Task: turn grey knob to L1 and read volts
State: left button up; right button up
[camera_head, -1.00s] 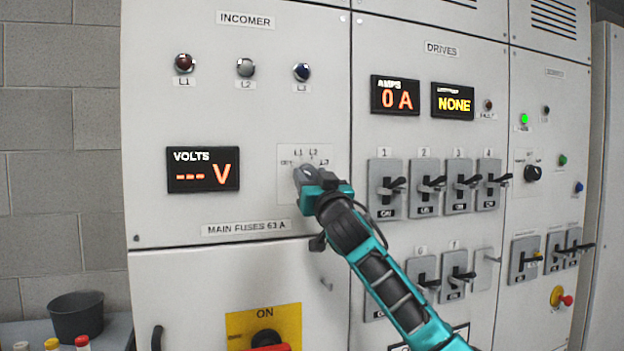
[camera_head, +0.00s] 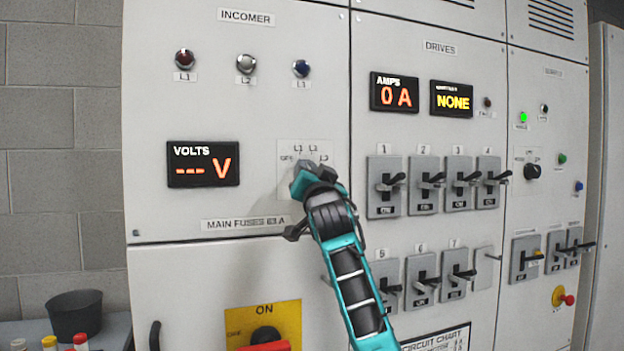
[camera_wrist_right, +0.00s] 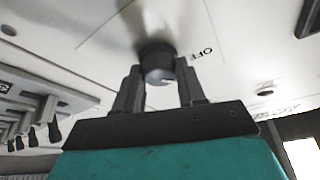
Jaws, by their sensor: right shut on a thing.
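The grey knob (camera_wrist_right: 158,66) sits between the two fingers of my right gripper (camera_wrist_right: 160,88) in the right wrist view, and the gripper is shut on it. The word OFF is on the panel beside it. In the head view my right gripper (camera_head: 304,174) is at the selector plate (camera_head: 288,191), marked OFF, L1, L2 and L3, and covers most of the knob. I cannot tell which mark the knob points to. The volts display (camera_head: 203,164) reads "--- V" in orange. My left gripper is not in view.
Lamps L1 (camera_head: 185,59), L2 (camera_head: 246,63) and a blue one (camera_head: 301,68) are above the display. Drive switches with levers (camera_head: 385,185) stand out right of my arm. Below are a red-handled main switch (camera_head: 264,342) on yellow and a dark pot (camera_head: 76,315).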

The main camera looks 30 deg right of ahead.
jog(key=shift+r+m+g+h, duration=0.2)
jog(key=shift+m+g+h, duration=0.2)
jog(key=shift+m, duration=0.7)
jog(key=shift+r+m+g+h, duration=0.15)
jog(key=shift+m+g+h, duration=0.2)
jog(key=shift+m, duration=0.75)
jog(key=shift+r, duration=0.1)
jog(key=o, duration=1)
jog(key=shift+w+f, duration=0.2)
jog(key=shift+f, duration=0.1)
jog(key=shift+o, duration=0.2)
jog(key=shift+s, duration=0.1)
jog(key=b+v, duration=0.1)
jog(key=v, duration=1.1)
jog(key=shift+s+a+b, duration=0.25)
jog(key=shift+s+b, duration=0.05)
jog(key=shift+b, duration=0.1)
jog(key=shift+f, duration=0.15)
